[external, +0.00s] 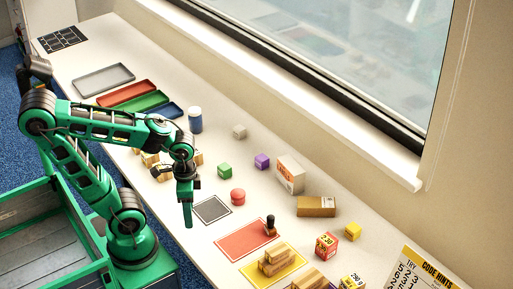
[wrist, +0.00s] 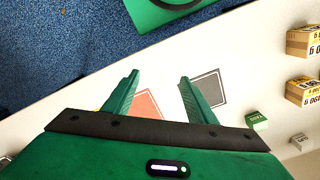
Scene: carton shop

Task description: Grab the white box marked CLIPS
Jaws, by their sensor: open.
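A small white box (external: 240,131) stands on the white table, beyond the green box and left of the purple box. A small whitish box (wrist: 300,142) also shows at the right edge of the wrist view. No lettering on it is readable. A larger white carton (external: 290,174) with an orange mark stands further right; I cannot read CLIPS on it either. My gripper (external: 187,222) points down near the table's front side, left of the dark grey mat and well apart from both white boxes. In the wrist view its fingers (wrist: 158,85) are spread with nothing between them.
A green box (external: 225,171), a purple box (external: 262,161) and a round red object (external: 238,196) stand near the small white box. A blue-white bottle (external: 195,120) is to its left. A brown carton (external: 316,207) lies right of the larger one. The dark grey mat (external: 211,209) is empty.

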